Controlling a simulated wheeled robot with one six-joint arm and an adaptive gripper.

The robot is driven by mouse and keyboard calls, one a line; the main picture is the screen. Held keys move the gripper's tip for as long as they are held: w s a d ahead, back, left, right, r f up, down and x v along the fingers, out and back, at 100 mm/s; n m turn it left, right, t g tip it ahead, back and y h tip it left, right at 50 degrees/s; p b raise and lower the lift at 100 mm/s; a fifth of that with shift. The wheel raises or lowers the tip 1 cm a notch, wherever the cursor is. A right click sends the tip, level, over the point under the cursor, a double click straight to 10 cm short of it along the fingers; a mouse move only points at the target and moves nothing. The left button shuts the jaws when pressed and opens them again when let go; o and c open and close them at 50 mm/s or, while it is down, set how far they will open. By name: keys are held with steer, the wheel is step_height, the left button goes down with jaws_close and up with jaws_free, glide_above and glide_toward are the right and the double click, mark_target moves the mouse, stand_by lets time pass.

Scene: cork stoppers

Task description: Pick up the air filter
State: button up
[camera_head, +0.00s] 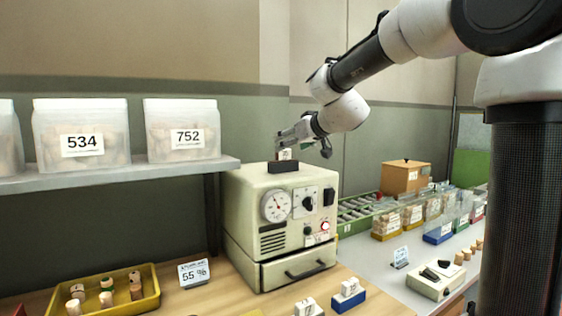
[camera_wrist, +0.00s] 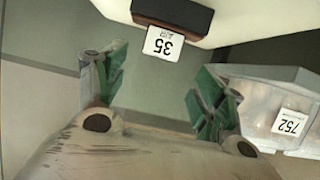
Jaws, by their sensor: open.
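A small white piece with a printed label (camera_head: 285,155) stands at a dark block (camera_head: 284,167) on top of the cream machine (camera_head: 245,200); it appears to be the air filter. In the wrist view its label (camera_wrist: 165,43) reads 35 with small text, against the dark brown block (camera_wrist: 172,14). My gripper (camera_head: 305,144) is above the machine top, close to the white piece. In the wrist view the green-padded fingers (camera_wrist: 157,85) are spread, with nothing between them, and the white piece lies beyond their tips. The exact gap is unclear.
A shelf (camera_head: 120,172) with clear bins labelled 534 (camera_head: 82,160) and 752 (camera_head: 182,150) is left of the machine. A yellow tray (camera_head: 150,301) of corks is lower left. A green roller conveyor (camera_head: 350,226), cork bins and a wooden box (camera_head: 405,178) stand to the right.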

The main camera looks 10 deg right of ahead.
mark_target(283, 160)
steer(key=x, duration=0.6)
steer(key=shift+d+f, duration=0.1)
steer(key=shift+f, duration=0.3)
steer(key=c, duration=1.1)
